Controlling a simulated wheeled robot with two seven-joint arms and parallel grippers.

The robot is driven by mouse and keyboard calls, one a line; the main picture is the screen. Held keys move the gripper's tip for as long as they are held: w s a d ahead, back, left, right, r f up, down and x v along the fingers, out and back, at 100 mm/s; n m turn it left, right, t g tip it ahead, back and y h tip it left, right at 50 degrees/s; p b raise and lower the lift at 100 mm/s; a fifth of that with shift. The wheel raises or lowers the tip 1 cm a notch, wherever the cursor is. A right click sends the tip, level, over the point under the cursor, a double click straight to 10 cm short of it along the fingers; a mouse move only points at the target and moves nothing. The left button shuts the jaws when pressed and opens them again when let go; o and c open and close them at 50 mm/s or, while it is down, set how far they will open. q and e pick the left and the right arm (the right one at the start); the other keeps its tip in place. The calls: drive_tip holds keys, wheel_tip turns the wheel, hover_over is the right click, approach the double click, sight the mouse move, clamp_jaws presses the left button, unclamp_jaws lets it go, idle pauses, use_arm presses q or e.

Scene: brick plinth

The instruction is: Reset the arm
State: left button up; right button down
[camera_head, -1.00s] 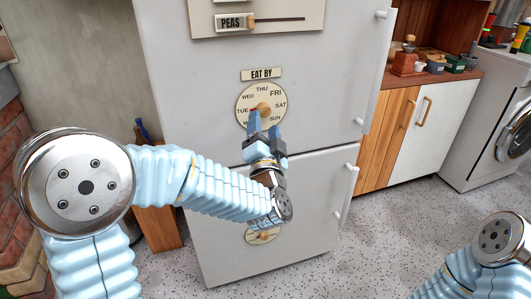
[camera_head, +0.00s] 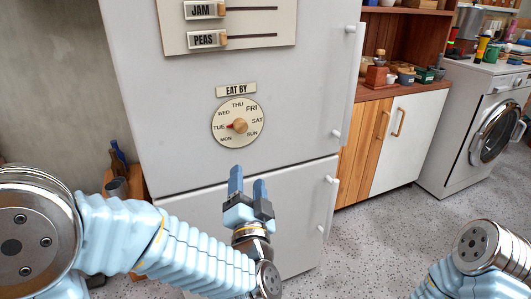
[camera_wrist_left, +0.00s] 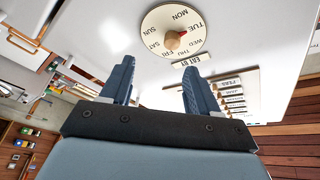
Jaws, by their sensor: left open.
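My left gripper (camera_head: 248,187) is open and empty in front of the fridge, below the EAT BY dial. Its two blue fingers also show in the left wrist view (camera_wrist_left: 158,84), apart with nothing between them. The round day dial (camera_head: 238,122) is on the upper fridge door, with a wooden knob and a red pointer toward TUE. The dial also shows in the left wrist view (camera_wrist_left: 173,32), beyond the fingertips and clear of them. My right arm shows only in part at the lower right of the head view, and its gripper is out of frame.
The white fridge (camera_head: 300,90) fills the middle. A panel with JAM and PEAS sliders (camera_head: 245,23) is above the dial. A wooden cabinet (camera_head: 362,150) and a washing machine (camera_head: 470,130) stand to the right. Speckled floor (camera_head: 375,235) is clear there.

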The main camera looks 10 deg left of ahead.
use_arm(q)
wheel_tip(320, 180, down, 26)
drive_tip(key=w+d+n+g+h, duration=0.1)
drive_tip(key=w+d+g+h, duration=0.15)
drive_tip(key=g+h, duration=0.45)
drive_tip(key=s+f+n+g+h, duration=0.2)
drive_tip(key=s+f+n+g, duration=0.4)
drive_tip(key=s+f+g, duration=0.6)
drive_tip(key=s+f, duration=0.6)
drive_tip(key=f, duration=0.3)
drive_tip(key=shift+s+a+f+n+h, duration=0.25)
drive_tip(key=shift+s+f+n+h, duration=0.1)
drive_tip(key=shift+n+h, duration=0.05)
